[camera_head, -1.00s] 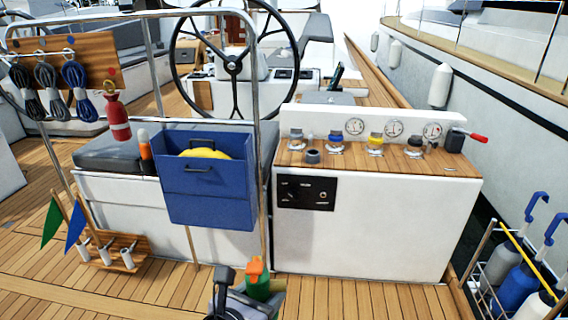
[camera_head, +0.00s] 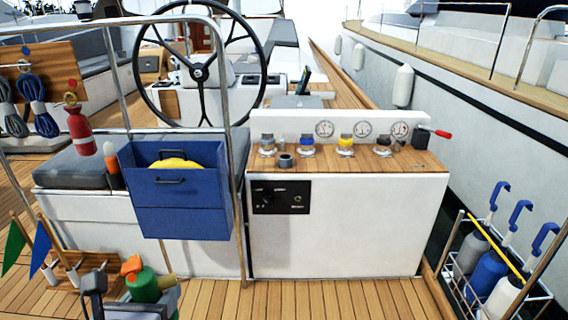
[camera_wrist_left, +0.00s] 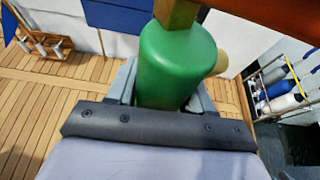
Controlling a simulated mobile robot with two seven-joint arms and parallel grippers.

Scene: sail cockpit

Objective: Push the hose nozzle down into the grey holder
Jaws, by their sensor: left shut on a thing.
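The hose nozzle (camera_head: 143,287) has a green body with an orange part on top and a tan end. It is low in the head view, in front of the blue box. My left gripper (camera_head: 153,296) is shut on its green body. In the left wrist view the nozzle (camera_wrist_left: 175,65) stands between the fingers of my left gripper (camera_wrist_left: 168,88), with a brass-coloured piece and orange above it. A small grey cup-shaped holder (camera_head: 286,160) stands on the wooden console top, at the left front, well apart from the nozzle. My right gripper is not in view.
The white console (camera_head: 345,225) has several capped fittings and a red-handled lever (camera_head: 436,132). A blue open box (camera_head: 178,190) hangs on the steel rail left of it. A bottle rack (camera_head: 495,265) stands at right. The deck before the console is clear.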

